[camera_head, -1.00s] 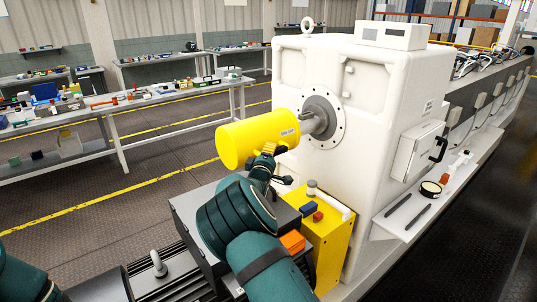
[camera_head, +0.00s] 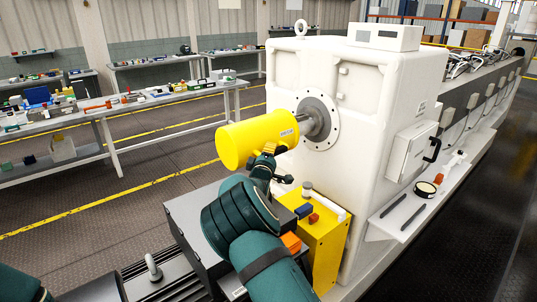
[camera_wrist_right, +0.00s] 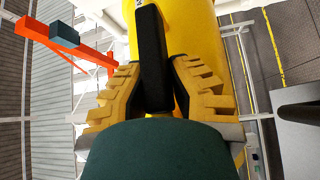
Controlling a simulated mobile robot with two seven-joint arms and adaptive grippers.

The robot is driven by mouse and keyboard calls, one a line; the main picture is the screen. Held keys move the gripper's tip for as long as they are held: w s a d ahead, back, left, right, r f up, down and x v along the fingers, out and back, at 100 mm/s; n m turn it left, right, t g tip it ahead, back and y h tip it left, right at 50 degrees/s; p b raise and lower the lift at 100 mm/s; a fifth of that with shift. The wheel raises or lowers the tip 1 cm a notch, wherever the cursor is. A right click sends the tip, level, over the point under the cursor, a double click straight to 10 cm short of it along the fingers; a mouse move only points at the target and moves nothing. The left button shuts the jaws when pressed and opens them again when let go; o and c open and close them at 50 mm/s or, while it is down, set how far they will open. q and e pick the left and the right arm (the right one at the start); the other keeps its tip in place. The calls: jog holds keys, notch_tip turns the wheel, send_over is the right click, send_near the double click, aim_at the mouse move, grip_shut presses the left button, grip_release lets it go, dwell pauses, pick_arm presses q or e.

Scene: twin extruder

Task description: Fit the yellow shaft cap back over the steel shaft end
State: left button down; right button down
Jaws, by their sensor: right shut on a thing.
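The yellow shaft cap (camera_head: 250,141) is a large cylinder held roughly level in front of the white machine housing. The steel shaft (camera_head: 315,123) comes out of a round bolted flange (camera_head: 330,120), and its visible part lies just right of the cap's machine-side end. I cannot tell whether the shaft end is inside the cap or behind its rim. My right gripper (camera_head: 267,158) is shut on the cap's black handle (camera_wrist_right: 152,60), with a finger on each side in the right wrist view. My left gripper is out of view.
The white housing (camera_head: 385,120) stands behind the flange. Below the cap are a yellow box (camera_head: 325,255) with small items on it and a dark grey block (camera_head: 190,215). A shelf with tools (camera_head: 395,218) is at right. Workbenches stand across the floor at left.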

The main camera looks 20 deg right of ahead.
jog(key=b, duration=0.2)
send_near(296, 135)
jog(key=shift+x, duration=2.2)
dwell(2.1)
jog(key=shift+w+d, duration=0.25)
jog(key=shift+d, duration=0.45)
jog(key=shift+w+d, duration=0.3)
jog(key=shift+d, duration=0.4)
jog(key=shift+w+d, duration=0.25)
jog(key=shift+d, duration=0.45)
jog(key=shift+a+f, duration=0.15)
jog(key=shift+a, duration=0.05)
